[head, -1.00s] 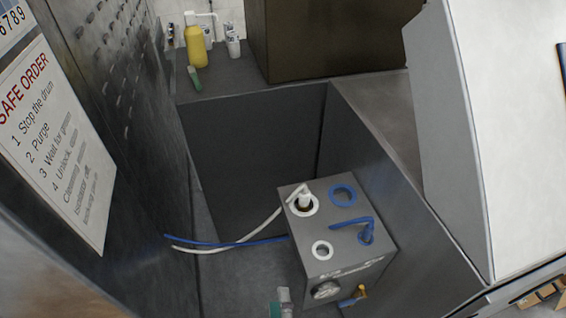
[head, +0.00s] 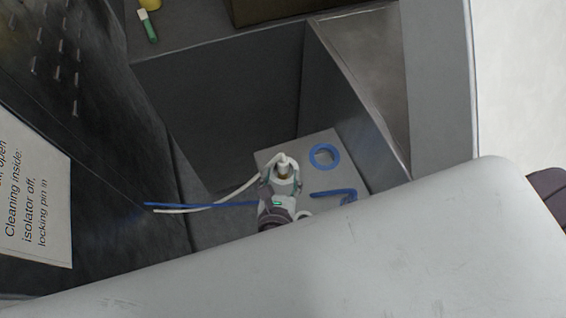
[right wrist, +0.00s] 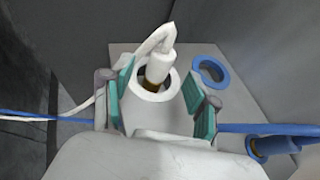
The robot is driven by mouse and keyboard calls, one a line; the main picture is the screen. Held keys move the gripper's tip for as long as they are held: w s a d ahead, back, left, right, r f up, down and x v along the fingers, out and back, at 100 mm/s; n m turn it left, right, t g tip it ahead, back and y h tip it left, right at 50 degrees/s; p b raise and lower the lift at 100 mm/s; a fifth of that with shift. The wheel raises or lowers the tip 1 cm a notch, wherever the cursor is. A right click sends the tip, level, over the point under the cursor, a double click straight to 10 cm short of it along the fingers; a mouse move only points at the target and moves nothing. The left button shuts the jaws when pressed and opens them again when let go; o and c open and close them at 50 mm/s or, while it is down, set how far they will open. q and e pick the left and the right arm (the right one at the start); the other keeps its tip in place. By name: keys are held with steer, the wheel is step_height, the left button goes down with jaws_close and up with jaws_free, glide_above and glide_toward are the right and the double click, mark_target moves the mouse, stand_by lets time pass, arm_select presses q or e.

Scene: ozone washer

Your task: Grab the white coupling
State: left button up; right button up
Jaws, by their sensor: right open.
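The white coupling (head: 283,166) stands in a white ring on top of a grey box (head: 345,173), with a white hose leading off to the left. In the right wrist view the coupling (right wrist: 158,68) shows a brownish lower part inside the ring (right wrist: 152,94). My right gripper (head: 281,182) is open over the box. In the right wrist view its green-padded fingers (right wrist: 163,92) stand left and right of the coupling, with gaps on both sides. I cannot tell how far down they reach around it. My left gripper is not in view.
A blue ring (head: 324,156) and a blue coupling (head: 346,195) with a blue hose are on the same box, right of my gripper. Grey walls enclose the box. A sign (head: 32,190) hangs at left. My pale arm covers the lower right.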

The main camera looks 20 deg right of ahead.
mark_target(283, 170)
steer(key=shift+w+d+f, duration=0.1)
steer(key=shift+w, duration=0.1)
steer(key=shift+w+d+p, duration=0.1)
steer(key=shift+w+p, duration=0.2)
steer(key=x, duration=0.1)
steer(key=p+x, duration=0.1)
steer(key=x, duration=0.1)
steer(key=shift+w+d+f, duration=0.1)
steer(key=shift+w+f, duration=0.1)
steer(key=shift+f, duration=0.15)
steer(key=shift+w+d+f+p, duration=0.15)
steer(key=shift+w+f+p, duration=0.15)
steer(key=shift+w, duration=0.05)
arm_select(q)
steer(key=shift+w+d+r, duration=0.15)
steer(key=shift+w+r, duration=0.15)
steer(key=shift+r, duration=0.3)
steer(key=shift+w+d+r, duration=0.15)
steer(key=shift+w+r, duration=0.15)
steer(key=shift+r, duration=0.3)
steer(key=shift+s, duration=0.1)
arm_select(e)
steer(key=shift+s, duration=0.1)
steer(key=shift+c, duration=0.2)
steer(key=shift+c, duration=1.3)
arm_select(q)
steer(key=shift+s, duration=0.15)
arm_select(e)
jaws_close()
